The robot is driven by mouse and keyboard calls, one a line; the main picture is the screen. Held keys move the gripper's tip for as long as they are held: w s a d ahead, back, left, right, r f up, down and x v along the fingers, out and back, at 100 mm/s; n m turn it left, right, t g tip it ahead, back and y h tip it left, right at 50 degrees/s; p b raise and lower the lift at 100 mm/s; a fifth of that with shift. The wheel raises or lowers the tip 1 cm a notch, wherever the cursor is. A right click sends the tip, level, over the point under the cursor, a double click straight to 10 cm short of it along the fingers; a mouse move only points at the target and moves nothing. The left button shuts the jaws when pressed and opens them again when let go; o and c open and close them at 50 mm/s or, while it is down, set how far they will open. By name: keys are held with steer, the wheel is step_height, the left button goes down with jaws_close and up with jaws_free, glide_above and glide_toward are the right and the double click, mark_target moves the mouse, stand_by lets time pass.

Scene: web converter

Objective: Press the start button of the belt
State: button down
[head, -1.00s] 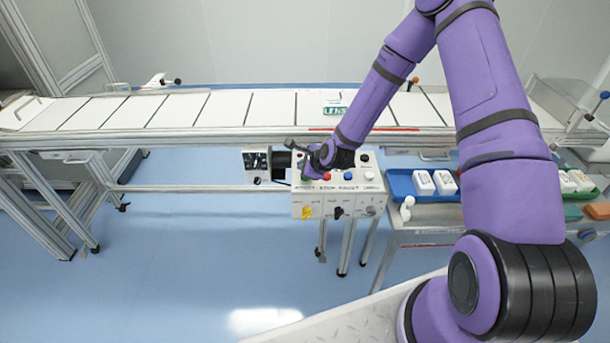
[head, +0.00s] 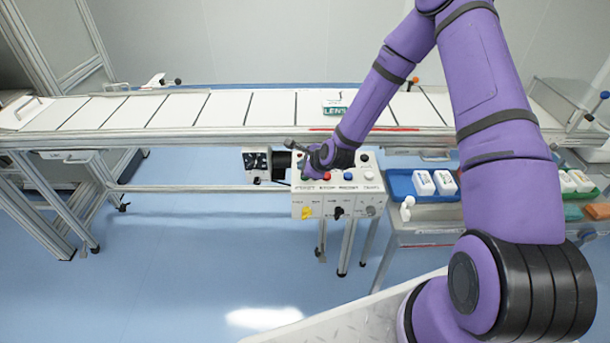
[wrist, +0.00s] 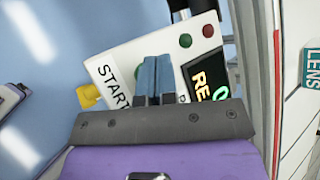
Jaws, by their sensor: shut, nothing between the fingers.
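The white control box (head: 340,200) stands below the belt's front edge, with a row of buttons on its top and switches on its front. In the wrist view, the START label (wrist: 112,86) shows just left of my gripper (wrist: 152,62). The fingers are shut and empty, with their tips over the box face beside that label. In the head view, my gripper (head: 305,172) is at the left end of the button row.
A red button (head: 327,176), a blue button (head: 347,176) and a white button (head: 368,176) sit to the right. The belt (head: 225,108) runs behind, bearing a green LENS label (head: 335,112). A blue tray (head: 405,190) with white boxes stands at right. Open floor lies left.

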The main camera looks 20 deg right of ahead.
steer(key=shift+f, duration=0.2)
steer(key=shift+f, duration=0.25)
